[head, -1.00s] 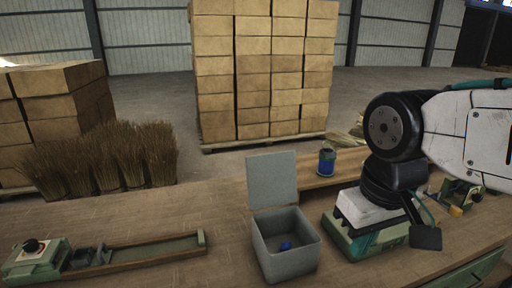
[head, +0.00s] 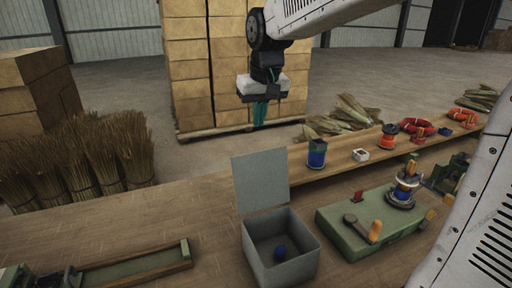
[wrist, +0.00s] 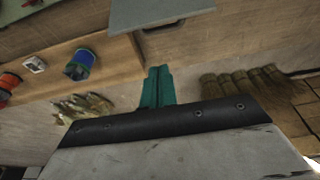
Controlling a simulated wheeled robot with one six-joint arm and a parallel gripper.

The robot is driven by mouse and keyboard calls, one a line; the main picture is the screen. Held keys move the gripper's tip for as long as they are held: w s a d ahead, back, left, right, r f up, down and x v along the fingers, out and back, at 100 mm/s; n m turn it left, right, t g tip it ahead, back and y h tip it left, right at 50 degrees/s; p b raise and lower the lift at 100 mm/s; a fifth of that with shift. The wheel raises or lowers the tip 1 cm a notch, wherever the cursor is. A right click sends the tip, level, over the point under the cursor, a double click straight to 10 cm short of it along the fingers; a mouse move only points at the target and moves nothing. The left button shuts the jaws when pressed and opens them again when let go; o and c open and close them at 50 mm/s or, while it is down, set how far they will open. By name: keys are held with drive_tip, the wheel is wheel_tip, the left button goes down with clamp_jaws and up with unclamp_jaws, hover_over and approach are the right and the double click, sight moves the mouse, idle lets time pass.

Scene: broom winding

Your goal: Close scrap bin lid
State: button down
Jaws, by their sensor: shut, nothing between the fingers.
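The lid also shows at the top of the wrist view (wrist: 158,12). My gripper (head: 259,118) hangs beyond the bench, above and behind the lid, apart from it. Its teal fingers are together and empty; they also show in the wrist view (wrist: 158,80).
A blue spool (head: 317,153), a small white box (head: 360,154) and an orange spool (head: 389,136) stand on the rear shelf. A green fixture (head: 375,222) sits right of the bin. Broom bundles (head: 85,168) stand at left.

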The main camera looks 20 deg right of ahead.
drive_tip(key=w+r+x, duration=0.1)
drive_tip(key=w+x, duration=0.2)
drive_tip(key=x, duration=0.9)
drive_tip(key=shift+s+a+r, duration=0.1)
drive_tip(key=shift+s+r, duration=0.1)
drive_tip(key=shift+s, duration=0.95)
drive_tip(key=shift+s+r, duration=0.25)
drive_tip(key=shift+s, duration=0.85)
drive_tip(key=shift+a, duration=0.15)
